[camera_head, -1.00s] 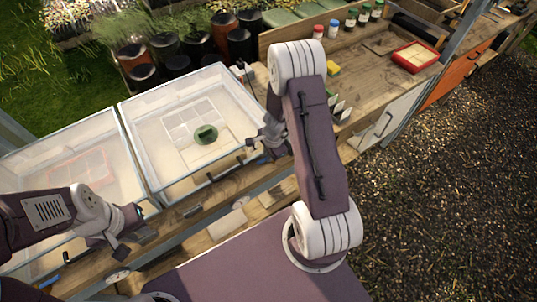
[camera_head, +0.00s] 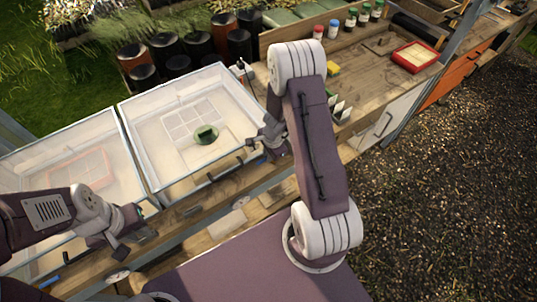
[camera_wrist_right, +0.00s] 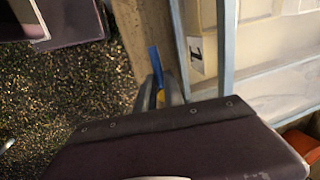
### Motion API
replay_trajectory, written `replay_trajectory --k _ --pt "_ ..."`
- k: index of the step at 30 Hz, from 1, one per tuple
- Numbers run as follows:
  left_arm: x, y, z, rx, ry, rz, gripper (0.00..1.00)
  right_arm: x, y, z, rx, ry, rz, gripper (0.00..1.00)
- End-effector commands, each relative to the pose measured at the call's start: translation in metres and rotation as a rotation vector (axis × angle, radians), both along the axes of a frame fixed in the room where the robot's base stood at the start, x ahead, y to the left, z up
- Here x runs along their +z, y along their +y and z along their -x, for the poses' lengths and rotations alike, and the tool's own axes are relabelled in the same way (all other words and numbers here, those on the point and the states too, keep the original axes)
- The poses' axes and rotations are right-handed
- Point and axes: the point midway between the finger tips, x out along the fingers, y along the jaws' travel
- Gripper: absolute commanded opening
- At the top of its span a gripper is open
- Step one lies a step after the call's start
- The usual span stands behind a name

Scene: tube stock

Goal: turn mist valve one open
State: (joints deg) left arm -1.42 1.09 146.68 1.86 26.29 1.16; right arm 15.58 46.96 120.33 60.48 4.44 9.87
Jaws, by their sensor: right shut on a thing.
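A blue valve lever (camera_wrist_right: 155,60) stands between the fingers of my right gripper (camera_wrist_right: 158,92) in the right wrist view, with a small yellow part (camera_wrist_right: 160,98) close behind it. The right gripper is shut on this lever, at the front edge of the right cold frame. A label with a "1" (camera_wrist_right: 196,56) is on the frame beside it. In the head view, my right gripper (camera_head: 254,146) partly hides the lever, and a bit of blue shows below it. My left gripper (camera_head: 147,236) hangs over the front of the left frame; its jaw opening is unclear.
Two glazed cold frames (camera_head: 122,118) stand side by side, the right one with a dark handle (camera_head: 226,170) and a green item (camera_head: 206,134) inside. A wooden bench (camera_head: 372,72) with bottles and a red tray (camera_head: 415,57) is at the right. Dark pots stand behind.

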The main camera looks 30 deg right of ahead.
Motion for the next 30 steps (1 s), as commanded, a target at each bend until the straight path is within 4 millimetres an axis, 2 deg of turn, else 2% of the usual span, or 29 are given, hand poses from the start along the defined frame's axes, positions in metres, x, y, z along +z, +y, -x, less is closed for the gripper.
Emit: replay_trajectory --k 8,14,30 --pt "-0.001 0.0 0.0 0.0 0.0 0.0 0.22 0.001 -0.002 -0.002 0.01 -0.005 0.004 0.0" --pt "-0.007 0.0 0.0 0.0 0.0 0.0 0.22 0.0 -0.003 0.0 0.084 -0.007 0.005 0.0" --pt "-0.041 0.0 0.0 0.0 0.0 0.0 0.22 -0.001 -0.011 0.01 0.559 -0.008 0.008 0.0"
